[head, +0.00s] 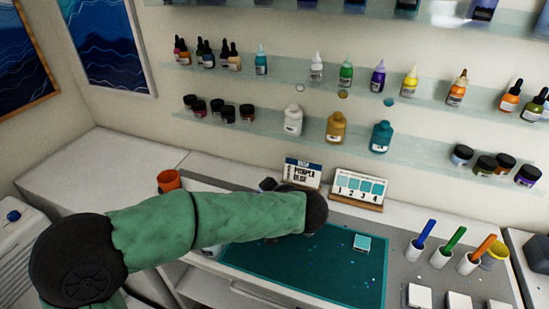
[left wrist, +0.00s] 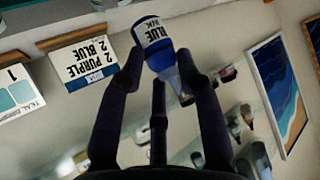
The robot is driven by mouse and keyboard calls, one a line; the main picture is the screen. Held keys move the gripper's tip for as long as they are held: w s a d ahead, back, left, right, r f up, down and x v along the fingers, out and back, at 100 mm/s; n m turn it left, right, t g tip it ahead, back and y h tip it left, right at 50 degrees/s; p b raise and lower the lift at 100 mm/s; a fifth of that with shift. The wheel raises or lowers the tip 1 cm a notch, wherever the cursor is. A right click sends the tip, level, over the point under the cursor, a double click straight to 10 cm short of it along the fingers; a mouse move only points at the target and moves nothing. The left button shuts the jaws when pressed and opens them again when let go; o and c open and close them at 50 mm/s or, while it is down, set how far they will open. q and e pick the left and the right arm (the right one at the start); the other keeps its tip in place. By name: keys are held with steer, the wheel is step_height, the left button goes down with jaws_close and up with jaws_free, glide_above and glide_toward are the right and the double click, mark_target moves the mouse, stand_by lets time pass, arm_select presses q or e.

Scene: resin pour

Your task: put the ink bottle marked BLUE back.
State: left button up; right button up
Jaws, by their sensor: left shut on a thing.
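In the left wrist view my left gripper (left wrist: 160,62) is shut on a blue bottle (left wrist: 152,32) with a white label reading BLUE INK. The bottle sits between the fingertips. In the head view my left arm reaches across the work table and hides most of the gripper and the bottle. A small dark part (head: 267,184) shows just above the arm, too small to tell what it is. Several dark-capped dropper bottles (head: 208,54) stand on the wall shelf (head: 285,78) at the left. My right gripper is not in view.
A card reading PURPLE and BLUE (head: 303,172) and a numbered teal swatch card (head: 358,188) stand behind the teal mat (head: 310,265). Jars and bottles line the lower shelf (head: 260,122). Coloured-handled tools in white cups (head: 440,258) stand at right.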

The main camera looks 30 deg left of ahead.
arm_select(q)
steer(key=shift+r, duration=0.1)
steer(key=w+d+r+p, duration=0.2)
steer(key=w+r+p, duration=0.2)
steer(key=r+p, duration=0.8)
steer(key=w+d+r+m+p, duration=0.15)
steer(key=w+r+p, duration=0.25)
steer(key=r+p, duration=0.8)
steer(key=w+d+r+n+p, duration=0.1)
steer(key=w+d+r+p, duration=0.25)
steer(key=r+p, duration=0.85)
steer(key=shift+m+t+h, duration=0.25)
steer(key=shift+t+h, duration=0.05)
steer(key=w+a+f, duration=0.1)
steer(key=w+a, duration=0.1)
steer(key=a, duration=0.1)
steer(key=w+a+f+p, duration=0.1)
steer(key=w+a, duration=0.1)
steer(key=a, duration=0.1)
steer(key=w+a+f+p, duration=0.1)
steer(key=w+a, duration=0.1)
steer(key=a, duration=0.2)
steer(key=shift+w+f, duration=0.3)
steer(key=shift+p+x, duration=0.6)
steer(key=shift+x, duration=0.9)
steer(key=shift+w+a+f, duration=0.15)
steer(key=shift+f, duration=0.1)
